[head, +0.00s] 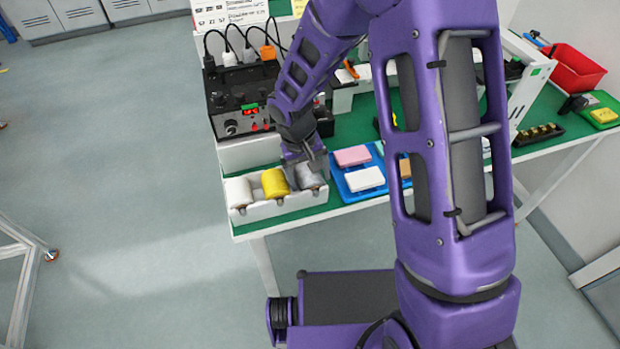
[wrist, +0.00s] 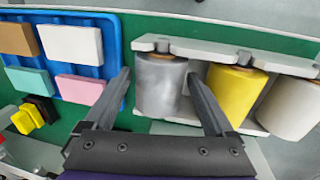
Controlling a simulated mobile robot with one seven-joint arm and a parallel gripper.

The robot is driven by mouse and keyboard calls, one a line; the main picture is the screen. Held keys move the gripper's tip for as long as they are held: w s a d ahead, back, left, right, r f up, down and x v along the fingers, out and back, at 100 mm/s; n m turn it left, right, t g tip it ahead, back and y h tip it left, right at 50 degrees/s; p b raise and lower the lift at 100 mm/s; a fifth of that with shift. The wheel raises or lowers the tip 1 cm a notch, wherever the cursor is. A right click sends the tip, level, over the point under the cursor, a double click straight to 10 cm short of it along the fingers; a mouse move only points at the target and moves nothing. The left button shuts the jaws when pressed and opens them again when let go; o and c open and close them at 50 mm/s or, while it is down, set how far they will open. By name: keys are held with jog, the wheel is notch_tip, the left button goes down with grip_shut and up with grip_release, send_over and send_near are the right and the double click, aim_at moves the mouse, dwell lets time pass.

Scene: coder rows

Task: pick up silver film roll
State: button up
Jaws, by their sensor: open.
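The silver film roll (wrist: 161,84) sits in a white holder (wrist: 199,52) at the table's front left corner. It stands beside a yellow roll (wrist: 233,92) and a white roll (wrist: 291,106). In the head view the silver roll (head: 309,177) is at the right end of the row, partly covered by my gripper. My gripper (wrist: 160,82) is open, with one finger on each side of the silver roll in the wrist view. I cannot tell whether the fingers touch it. The right finger lies between the silver and yellow rolls.
A blue tray (head: 345,192) with pink, white and other blocks is close beside the holder. A black control box (head: 242,100) with plugged cables stands behind the holder. A red bin (head: 572,70) is at the far right.

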jog(key=shift+d+f, duration=0.1)
jog(key=shift+f, duration=0.55)
jog(key=c, duration=1.4)
jog(key=shift+o, duration=0.2)
notch_tip(320, 180, up, 10)
jog(key=shift+w+f+p, duration=0.1)
jog(key=shift+p, duration=0.55)
jog(key=shift+r+p, duration=0.9)
jog(key=shift+r, duration=1.75)
